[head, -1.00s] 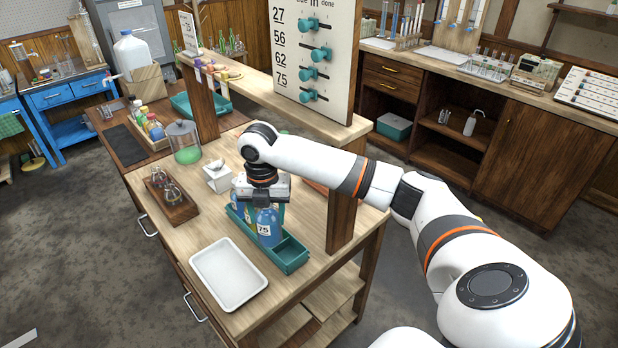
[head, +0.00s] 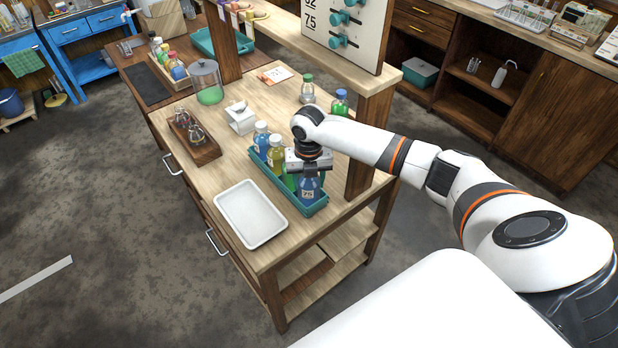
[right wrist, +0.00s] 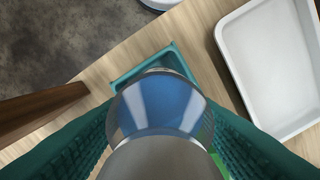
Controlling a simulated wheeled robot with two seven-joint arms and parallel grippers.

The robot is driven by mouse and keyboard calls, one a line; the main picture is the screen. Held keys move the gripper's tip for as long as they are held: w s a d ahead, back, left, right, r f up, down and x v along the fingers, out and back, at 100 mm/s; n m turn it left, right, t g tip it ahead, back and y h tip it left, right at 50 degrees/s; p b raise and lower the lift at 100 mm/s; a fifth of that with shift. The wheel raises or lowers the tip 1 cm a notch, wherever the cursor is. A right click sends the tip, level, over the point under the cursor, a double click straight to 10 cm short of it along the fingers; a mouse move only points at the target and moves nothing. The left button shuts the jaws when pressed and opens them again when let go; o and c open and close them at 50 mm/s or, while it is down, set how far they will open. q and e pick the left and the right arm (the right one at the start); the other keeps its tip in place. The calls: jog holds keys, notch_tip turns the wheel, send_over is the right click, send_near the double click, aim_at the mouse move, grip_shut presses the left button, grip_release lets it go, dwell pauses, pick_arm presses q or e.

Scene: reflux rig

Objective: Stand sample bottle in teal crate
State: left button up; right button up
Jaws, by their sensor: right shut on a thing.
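The sample bottle (head: 308,188), blue with a white label reading 75, is upright in my right gripper (head: 309,168). It is at the near end of the teal crate (head: 281,190), in or just above the end compartment; I cannot tell if its base touches the floor. In the right wrist view, the bottle (right wrist: 158,105) sits between the two teal fingers, and the crate's end rim (right wrist: 143,62) shows beyond it. Blue (head: 261,136), yellow (head: 275,150) and green bottles stand in the other part of the crate, the green one partly hidden by the gripper. My left gripper is out of view.
A white tray (head: 251,232) lies left of the crate. A wooden rack with glassware (head: 193,140) and a white stand (head: 240,118) are farther left. A shelf post (head: 362,165) rises close to the right.

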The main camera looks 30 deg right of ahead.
jog(key=shift+f, duration=0.2)
jog(key=o, duration=0.8)
jog(key=shift+f, duration=0.15)
jog(key=o, duration=0.4)
notch_tip(320, 180, up, 12)
jog(key=p, duration=1.1)
jog(key=shift+r, duration=0.25)
jog(key=shift+f, duration=0.1)
